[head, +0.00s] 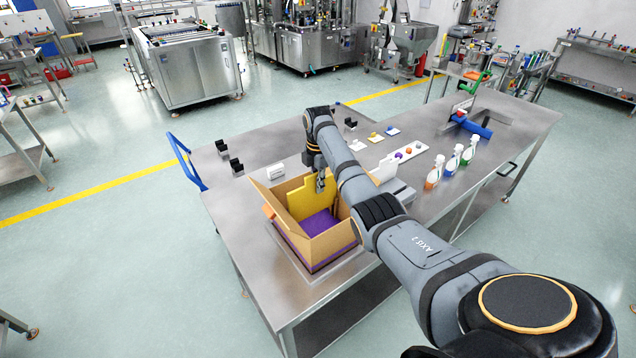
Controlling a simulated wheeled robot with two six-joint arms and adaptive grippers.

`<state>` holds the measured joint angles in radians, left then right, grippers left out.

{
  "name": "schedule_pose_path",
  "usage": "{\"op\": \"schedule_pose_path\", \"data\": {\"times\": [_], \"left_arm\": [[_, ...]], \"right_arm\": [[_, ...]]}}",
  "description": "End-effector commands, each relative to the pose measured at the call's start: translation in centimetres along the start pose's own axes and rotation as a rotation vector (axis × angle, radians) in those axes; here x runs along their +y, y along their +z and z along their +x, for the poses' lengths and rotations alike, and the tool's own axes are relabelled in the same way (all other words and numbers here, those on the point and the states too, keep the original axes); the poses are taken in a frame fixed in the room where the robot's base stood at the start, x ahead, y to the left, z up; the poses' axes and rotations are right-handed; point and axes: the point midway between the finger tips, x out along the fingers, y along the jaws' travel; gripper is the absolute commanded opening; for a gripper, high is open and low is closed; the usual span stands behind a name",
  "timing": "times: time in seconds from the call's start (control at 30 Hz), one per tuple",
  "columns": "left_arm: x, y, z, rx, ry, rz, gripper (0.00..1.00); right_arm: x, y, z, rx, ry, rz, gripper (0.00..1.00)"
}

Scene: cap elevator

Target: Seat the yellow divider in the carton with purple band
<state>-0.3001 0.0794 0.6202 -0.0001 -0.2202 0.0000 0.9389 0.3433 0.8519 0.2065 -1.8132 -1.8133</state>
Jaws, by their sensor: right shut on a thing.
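The open cardboard carton (331,242) with a purple band (328,262) stands on the near part of the steel table. Its flaps are spread and its floor inside looks purple. The yellow divider (300,202) is upright at the carton's far side, its lower part inside the carton walls. My right gripper (321,187) points down over the carton and is shut on the divider's upper right edge. Whether the divider's bottom touches the carton floor is hard to tell. My arm hides part of the carton's right side. My left gripper is not in view.
On the steel table (240,210), three spray bottles (451,163) stand to the right. A white strip with colored caps (403,153) and small colored pads (375,137) lie behind my arm. Black holders (236,166) stand at the left, near a blue handle (186,162).

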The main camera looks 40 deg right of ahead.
Motion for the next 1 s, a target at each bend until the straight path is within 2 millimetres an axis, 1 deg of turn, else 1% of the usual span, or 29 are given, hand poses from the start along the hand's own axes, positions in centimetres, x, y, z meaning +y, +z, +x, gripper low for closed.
{"op": "schedule_pose_path", "data": {"times": [1.0], "left_arm": [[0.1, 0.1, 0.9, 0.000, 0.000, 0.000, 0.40]], "right_arm": [[0.0, 0.0, 2.6, 0.000, -0.001, 0.000, 0.00]]}}
